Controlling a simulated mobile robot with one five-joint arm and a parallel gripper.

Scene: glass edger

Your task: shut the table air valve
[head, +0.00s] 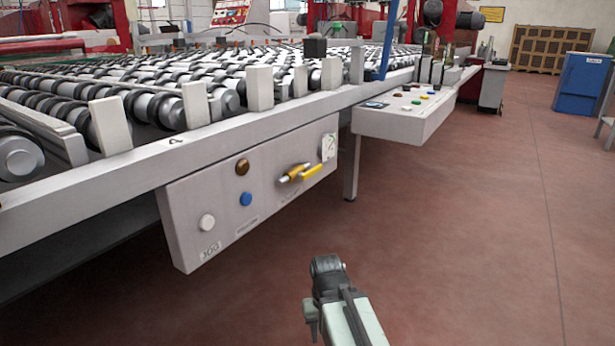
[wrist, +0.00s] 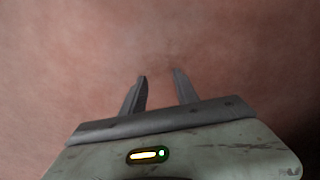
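The table air valve (head: 291,174), a brass body with a yellow lever (head: 311,173), is on the light grey panel (head: 228,215) under the roller table's front rail. The lever points to the right and slightly up, roughly along the body. My arm is at the bottom of the head view, low and apart from the panel; I cannot make out its fingertips there. In the wrist view my gripper (wrist: 160,76) is open and empty, with only reddish floor beyond its fingers. The valve is not in the wrist view.
The panel also has a brown knob (head: 242,167), a blue knob (head: 246,199) and a white knob (head: 207,222). A grey control box (head: 408,120) with coloured buttons juts out right of the panel, above a table leg (head: 351,170). The floor in front is clear.

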